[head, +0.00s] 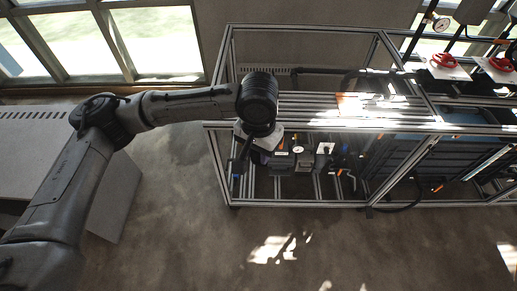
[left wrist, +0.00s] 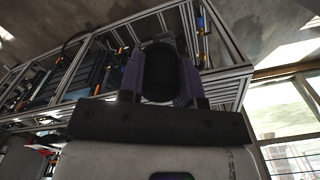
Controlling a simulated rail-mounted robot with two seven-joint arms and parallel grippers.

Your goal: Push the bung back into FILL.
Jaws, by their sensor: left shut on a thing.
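My left gripper (head: 262,156) hangs at the left end of the metal frame, beside the small equipment inside it. In the left wrist view its two purple fingers (left wrist: 160,80) are shut on a black rounded thing, which looks like the bung (left wrist: 159,70). In the head view the bung is hidden by my wrist and hand. I cannot make out the FILL opening or its label in either view. My right gripper is in neither view.
The aluminium-profile frame (head: 222,172) surrounds dark equipment (head: 305,160) with small gauges and orange parts. Blue-grey panels (head: 405,160) stand further right. Red handwheels (head: 443,60) and a gauge (head: 440,24) are at the back right. The floor in front is clear.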

